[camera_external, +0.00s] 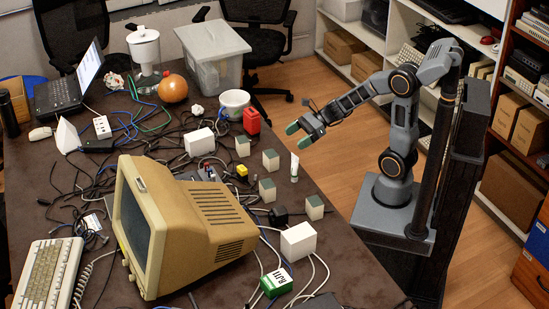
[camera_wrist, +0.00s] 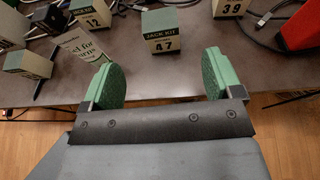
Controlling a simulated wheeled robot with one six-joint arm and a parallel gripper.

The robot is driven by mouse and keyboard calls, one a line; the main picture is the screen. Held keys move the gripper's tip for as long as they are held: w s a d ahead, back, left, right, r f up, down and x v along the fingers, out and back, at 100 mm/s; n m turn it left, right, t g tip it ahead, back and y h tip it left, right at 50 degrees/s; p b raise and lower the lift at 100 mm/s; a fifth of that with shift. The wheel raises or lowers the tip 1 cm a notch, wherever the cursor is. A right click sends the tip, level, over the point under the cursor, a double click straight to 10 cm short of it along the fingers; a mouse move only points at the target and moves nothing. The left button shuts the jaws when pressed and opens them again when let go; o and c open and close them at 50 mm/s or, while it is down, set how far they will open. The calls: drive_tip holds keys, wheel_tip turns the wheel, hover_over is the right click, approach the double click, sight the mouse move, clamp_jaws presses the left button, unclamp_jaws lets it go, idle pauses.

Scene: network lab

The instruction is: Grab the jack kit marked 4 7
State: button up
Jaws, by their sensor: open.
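The jack kit marked 47 (camera_wrist: 166,42) is a small cream block with a green top reading JACK KIT. It stands on the dark table, beyond the gap between my fingers in the wrist view. In the external view it appears to be the green-topped block (camera_external: 270,160) near the table's right edge; its number is unreadable there. My gripper (camera_wrist: 160,77) is open and empty, with green pads either side of the gap. In the external view my gripper (camera_external: 303,126) hangs near the table's right edge, apart from the block.
Similar kits marked 12 (camera_wrist: 91,14) and 39 (camera_wrist: 230,8) stand left and right of it. A red object (camera_wrist: 299,27) is at right. Cables lie around; the table front is mostly bare.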

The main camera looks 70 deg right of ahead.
sight(270, 154)
drive_tip(key=b+x, duration=0.2)
drive_tip(key=x, duration=0.9)
drive_tip(key=shift+w+a, duration=0.1)
drive_tip(key=c, duration=1)
drive_tip(key=shift+r, duration=0.1)
drive_tip(key=shift+c, duration=0.6)
drive_tip(key=shift+r, duration=0.1)
